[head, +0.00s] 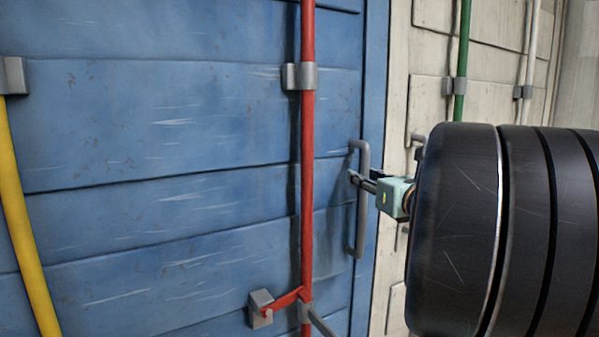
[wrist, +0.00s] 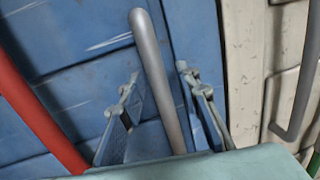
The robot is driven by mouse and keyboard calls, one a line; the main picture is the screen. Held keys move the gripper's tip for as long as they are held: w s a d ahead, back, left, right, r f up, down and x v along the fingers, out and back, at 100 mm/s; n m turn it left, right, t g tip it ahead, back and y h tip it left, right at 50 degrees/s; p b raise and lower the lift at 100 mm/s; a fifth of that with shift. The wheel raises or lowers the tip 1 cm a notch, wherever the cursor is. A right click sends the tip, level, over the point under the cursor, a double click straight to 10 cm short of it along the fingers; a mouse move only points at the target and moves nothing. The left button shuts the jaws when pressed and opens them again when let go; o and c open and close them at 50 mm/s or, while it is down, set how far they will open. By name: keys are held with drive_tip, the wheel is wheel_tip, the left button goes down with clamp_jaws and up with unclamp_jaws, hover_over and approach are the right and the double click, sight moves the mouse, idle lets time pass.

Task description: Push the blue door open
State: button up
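The blue door (head: 200,120) fills the left and middle of the head view; it also shows in the wrist view (wrist: 80,75). A grey vertical bar handle (head: 363,225) is fixed near its right edge. In the wrist view the handle (wrist: 152,70) runs between the two fingers of my gripper (wrist: 158,88). The fingers stand apart on either side of it, with a visible gap each side. In the head view my gripper (head: 360,183) is at the handle, partly hidden by my dark arm on the right.
A red vertical rod (head: 307,150) with grey brackets stands left of the handle. A red lever (head: 285,302) sits low on the door. A yellow pole (head: 22,230) is at far left. Right of the door are white panels (head: 480,60) with a green rod (head: 462,60).

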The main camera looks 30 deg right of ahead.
drive_tip(key=shift+w, duration=0.1)
clamp_jaws()
drive_tip(key=shift+r, duration=0.1)
idle(0.5)
